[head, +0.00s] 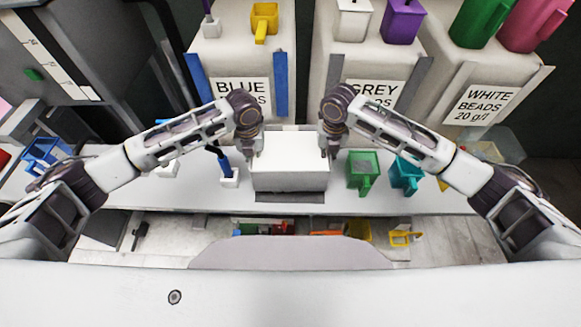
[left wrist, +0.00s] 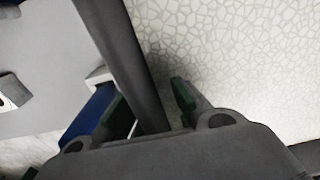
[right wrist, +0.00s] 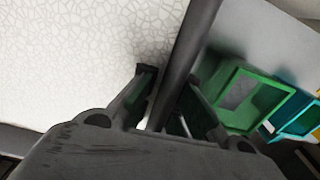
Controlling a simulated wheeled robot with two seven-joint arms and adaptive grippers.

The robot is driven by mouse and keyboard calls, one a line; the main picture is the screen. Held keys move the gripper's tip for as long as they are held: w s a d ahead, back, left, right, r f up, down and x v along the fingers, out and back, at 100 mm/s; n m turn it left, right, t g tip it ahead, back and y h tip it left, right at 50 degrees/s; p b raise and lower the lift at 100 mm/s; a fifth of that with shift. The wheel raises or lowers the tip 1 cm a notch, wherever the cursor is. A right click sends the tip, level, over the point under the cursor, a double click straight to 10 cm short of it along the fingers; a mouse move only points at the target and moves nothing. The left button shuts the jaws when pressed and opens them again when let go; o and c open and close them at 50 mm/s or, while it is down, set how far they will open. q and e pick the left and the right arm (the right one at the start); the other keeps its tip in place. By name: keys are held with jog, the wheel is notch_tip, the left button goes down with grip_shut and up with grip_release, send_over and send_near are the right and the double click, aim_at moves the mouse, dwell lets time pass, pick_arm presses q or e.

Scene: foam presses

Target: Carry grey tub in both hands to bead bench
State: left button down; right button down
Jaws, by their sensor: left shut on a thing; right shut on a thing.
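The grey tub (head: 290,182) is in front of me in the middle of the head view, upright, with a pale, cell-patterned filling up to near its rim. Its dark rim shows in the left wrist view (left wrist: 127,62) and in the right wrist view (right wrist: 192,48). My left gripper (head: 250,153) is shut on the tub's left rim. My right gripper (head: 328,151) is shut on its right rim. The head view does not show clearly whether the tub rests on the bench (head: 220,198) or hangs just above it. I cannot pick out the bead bench for certain.
Hoppers labelled blue (head: 240,92), grey (head: 375,95) and white beads (head: 482,103) stand behind. A green scoop (head: 362,168) and a teal scoop (head: 405,174) lie close right of the tub. A lower shelf holds several small items.

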pick_arm(q)
jog(key=shift+f, duration=0.2)
pick_arm(e)
jog(key=shift+d+f, duration=0.1)
jog(key=shift+f, duration=0.1)
dwell(0.5)
